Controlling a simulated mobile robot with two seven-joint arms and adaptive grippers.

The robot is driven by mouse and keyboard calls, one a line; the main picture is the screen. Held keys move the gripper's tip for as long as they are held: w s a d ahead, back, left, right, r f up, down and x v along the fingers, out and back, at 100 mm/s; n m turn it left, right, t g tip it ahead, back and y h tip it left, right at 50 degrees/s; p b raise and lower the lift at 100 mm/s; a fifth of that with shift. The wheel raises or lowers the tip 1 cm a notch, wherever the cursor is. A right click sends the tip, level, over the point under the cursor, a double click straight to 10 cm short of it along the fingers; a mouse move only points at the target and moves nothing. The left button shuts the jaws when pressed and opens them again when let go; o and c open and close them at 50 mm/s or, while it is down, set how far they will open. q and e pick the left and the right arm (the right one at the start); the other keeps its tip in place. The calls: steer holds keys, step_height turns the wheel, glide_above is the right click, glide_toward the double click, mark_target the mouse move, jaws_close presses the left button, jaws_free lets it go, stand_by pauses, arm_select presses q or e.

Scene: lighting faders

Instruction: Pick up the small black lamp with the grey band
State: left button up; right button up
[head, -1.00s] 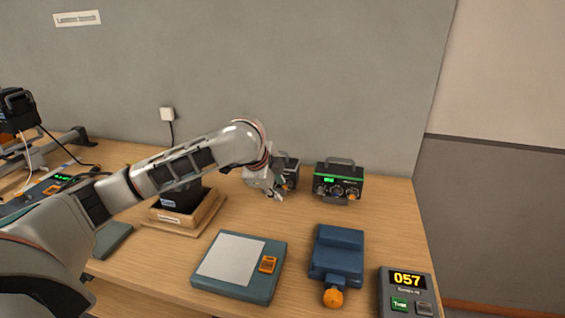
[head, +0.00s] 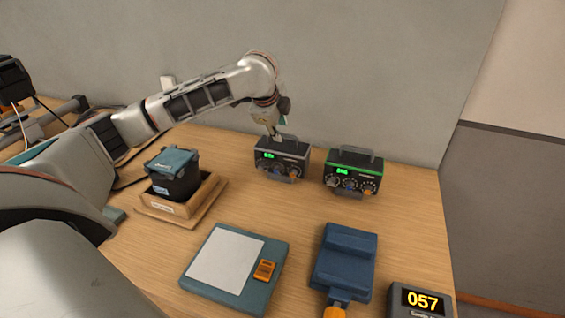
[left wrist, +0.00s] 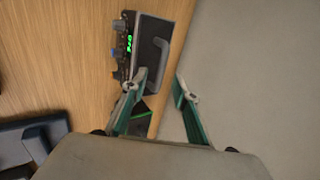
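The small black lamp with the grey band (head: 293,157) is a box with a green display and knobs, upright at the back of the bench. In the left wrist view it (left wrist: 148,40) is at the top, its grey handle (left wrist: 162,52) just beyond the fingertips. My left gripper (head: 274,132) is above and slightly behind the lamp, close to its handle. In the left wrist view its fingers (left wrist: 161,80) are apart with nothing held between them. Whether a finger touches the lamp is unclear. My right gripper is not in view.
A similar black box with a green band (head: 352,171) stands close on the right. A wooden tray (head: 150,207) holds a dark tub with a teal lid (head: 172,160). A teal pad (head: 269,292), a blue device (head: 345,262) and a counter (head: 420,301) lie in front.

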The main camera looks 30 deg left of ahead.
mark_target(282, 134)
arm_select(q)
steer(key=x, duration=0.3)
steer(key=shift+w+f, duration=0.1)
steer(key=shift+w, duration=0.1)
